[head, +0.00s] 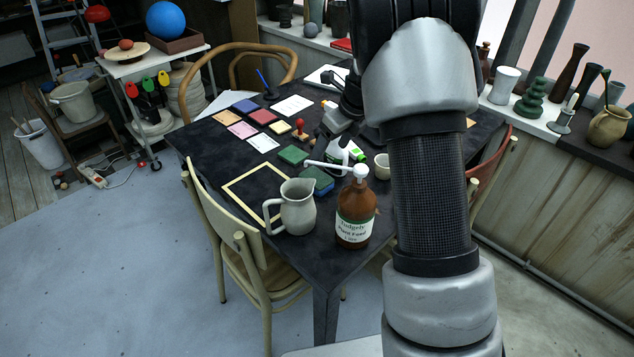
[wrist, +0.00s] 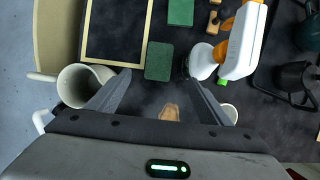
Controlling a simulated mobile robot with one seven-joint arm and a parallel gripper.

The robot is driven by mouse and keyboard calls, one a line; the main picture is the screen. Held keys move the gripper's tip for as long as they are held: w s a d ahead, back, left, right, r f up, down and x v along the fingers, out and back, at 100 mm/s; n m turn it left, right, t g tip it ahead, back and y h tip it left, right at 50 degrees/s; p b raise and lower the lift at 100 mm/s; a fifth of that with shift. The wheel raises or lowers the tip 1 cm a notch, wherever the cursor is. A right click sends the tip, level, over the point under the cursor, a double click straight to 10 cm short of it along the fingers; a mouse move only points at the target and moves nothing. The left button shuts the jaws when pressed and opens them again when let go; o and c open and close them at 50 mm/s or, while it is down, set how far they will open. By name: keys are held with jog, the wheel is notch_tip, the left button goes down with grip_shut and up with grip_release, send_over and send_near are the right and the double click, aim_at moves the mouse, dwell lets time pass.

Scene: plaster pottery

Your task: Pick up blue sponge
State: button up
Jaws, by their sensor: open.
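A sponge with a green top and bluish edge (head: 319,181) lies on the dark table, between the pitcher and the white-and-green bottle in the head view. In the wrist view I see its green top (wrist: 159,61), just ahead of my fingertips. A second green block (head: 293,155) lies beyond it, and it also shows in the wrist view (wrist: 181,12). My gripper (wrist: 159,77) is open, with one finger on each side and no sponge between them. It is above the table; its height over the sponge is hard to tell. My arm covers part of the head view.
A grey pitcher (head: 297,208) stands close to my left finger in the wrist view. A brown pump bottle (head: 355,212) stands near the table edge. A white-and-orange spray bottle (wrist: 240,42) and a small cup (head: 382,166) are to the right. A wooden frame (wrist: 85,38) lies left.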

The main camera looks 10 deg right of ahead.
jog(key=b, duration=0.2)
send_over(317, 177)
jog(key=s+d, duration=0.1)
jog(key=s, duration=0.1)
jog(key=f, duration=0.7)
jog(key=shift+w+d+f, duration=0.1)
jog(key=shift+d+f, duration=0.1)
jog(key=shift+b+x, duration=0.55)
jog(key=shift+x, duration=2)
jog(key=shift+f, duration=0.35)
jog(key=c, duration=1.2)
notch_tip(317, 177, up, 11)
jog(key=p, duration=0.2)
jog(key=shift+f+p, duration=0.2)
jog(key=shift+p, duration=0.15)
